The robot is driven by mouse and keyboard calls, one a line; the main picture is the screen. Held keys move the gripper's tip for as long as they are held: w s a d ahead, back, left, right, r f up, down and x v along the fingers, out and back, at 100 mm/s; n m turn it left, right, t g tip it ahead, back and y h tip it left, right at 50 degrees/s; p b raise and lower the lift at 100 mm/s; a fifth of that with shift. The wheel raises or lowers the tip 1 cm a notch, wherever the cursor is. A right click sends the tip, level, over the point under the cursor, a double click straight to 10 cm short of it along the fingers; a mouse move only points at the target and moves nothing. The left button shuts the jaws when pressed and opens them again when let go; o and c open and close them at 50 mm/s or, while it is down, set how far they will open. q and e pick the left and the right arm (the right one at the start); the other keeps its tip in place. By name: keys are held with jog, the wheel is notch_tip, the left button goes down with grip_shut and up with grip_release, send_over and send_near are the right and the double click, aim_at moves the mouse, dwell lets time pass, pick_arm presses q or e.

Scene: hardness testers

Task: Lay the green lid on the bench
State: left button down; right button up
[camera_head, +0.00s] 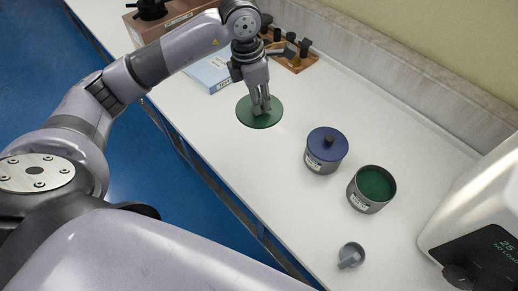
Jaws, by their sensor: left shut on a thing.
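The green lid (247,115) is a flat dark green disc over the white bench (210,135), left of the pots. My left gripper (262,108) points down at the lid's middle and is shut on it; the fingers hide the part they hold. I cannot tell whether the lid touches the bench or is just above it. A grey pot (371,199) with a green inside stands open to the right. My right gripper is not in view.
A pot with a blue lid (326,143) stands between the green lid and the open pot. A small grey cup (350,256) is near the front, and a white tester (480,225) at right. A blue-white box (208,72) and a wooden rack (296,62) lie behind.

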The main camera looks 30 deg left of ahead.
pick_arm(q)
notch_tip(320, 180, down, 19)
jog(key=p, duration=0.3)
jog(key=shift+r+p, duration=0.1)
jog(key=shift+p, duration=0.2)
jog(key=shift+f, duration=0.25)
jog(key=shift+f, duration=0.15)
jog(key=c, duration=1.4)
grip_release()
jog(key=shift+r, duration=0.2)
